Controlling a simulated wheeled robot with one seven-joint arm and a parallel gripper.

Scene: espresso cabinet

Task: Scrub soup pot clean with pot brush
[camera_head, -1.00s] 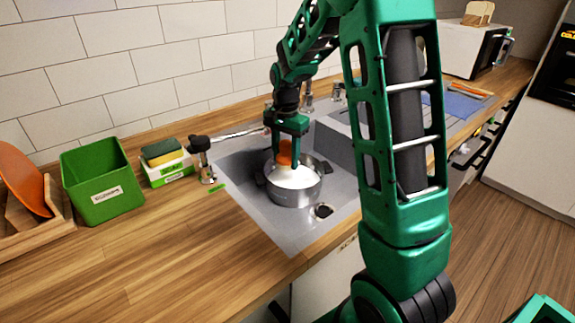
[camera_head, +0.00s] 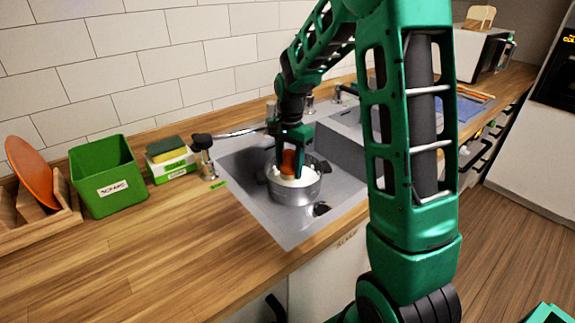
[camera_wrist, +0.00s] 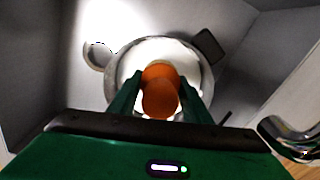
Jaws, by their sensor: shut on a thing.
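The metal soup pot (camera_head: 296,194) stands in the grey sink basin, with a dark handle on each side. The wrist view shows its round rim (camera_wrist: 112,82) and pale interior from above. My gripper (camera_head: 290,166) points down over the pot and is shut on the orange handle of the pot brush (camera_head: 288,158). The handle also shows between the fingers in the wrist view (camera_wrist: 160,90). The brush's white lower part is inside the pot opening. Whether the bristles touch the pot's bottom is hidden.
The sink basin (camera_head: 248,200) has a drain (camera_head: 321,209) in front of the pot. A faucet (camera_head: 203,150) stands to the left. A green bin (camera_head: 106,180), a sponge on a box (camera_head: 168,155) and a rack with an orange plate (camera_head: 28,172) are further left. The front counter is clear.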

